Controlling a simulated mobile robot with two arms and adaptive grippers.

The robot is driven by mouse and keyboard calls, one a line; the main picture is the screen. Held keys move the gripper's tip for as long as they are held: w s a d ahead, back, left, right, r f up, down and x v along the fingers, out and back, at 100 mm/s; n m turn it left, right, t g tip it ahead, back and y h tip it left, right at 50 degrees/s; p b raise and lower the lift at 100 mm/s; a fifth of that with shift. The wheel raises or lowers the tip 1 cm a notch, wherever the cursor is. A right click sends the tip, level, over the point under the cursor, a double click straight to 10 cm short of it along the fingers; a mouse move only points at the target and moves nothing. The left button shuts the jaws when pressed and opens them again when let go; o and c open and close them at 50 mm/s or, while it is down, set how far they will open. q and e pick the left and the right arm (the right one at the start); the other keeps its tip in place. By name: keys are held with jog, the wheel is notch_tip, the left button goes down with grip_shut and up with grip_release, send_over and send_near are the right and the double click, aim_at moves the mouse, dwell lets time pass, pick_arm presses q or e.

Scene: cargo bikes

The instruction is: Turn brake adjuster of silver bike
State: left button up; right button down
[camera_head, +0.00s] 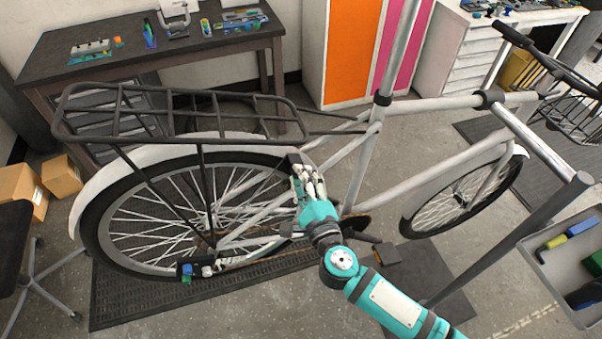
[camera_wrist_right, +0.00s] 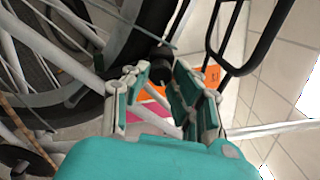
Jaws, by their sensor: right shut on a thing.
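The silver bike (camera_head: 440,103) stands across the head view with its rear wheel (camera_head: 160,220) at the left. My right gripper (camera_head: 308,180) is at the front edge of the rear wheel, by the frame tubes below the rack. In the right wrist view my right gripper (camera_wrist_right: 158,88) has its fingers on either side of a dark round knob (camera_wrist_right: 160,66), which looks like the brake adjuster, and is shut on it. The fingers hide part of the knob. My left gripper is in neither view.
A black rear rack (camera_head: 180,125) overhangs the wheel just above my right gripper. A dark workbench (camera_head: 120,65) with tools stands behind. A grey post (camera_head: 500,240) and a tray (camera_head: 580,270) are at the right. Cardboard boxes (camera_head: 62,175) lie at the left.

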jog(key=n, duration=1.3)
jog(key=shift+r, duration=0.1)
dwell(0.3)
jog(key=c, duration=1.1)
grip_release()
jog(key=v, duration=1.2)
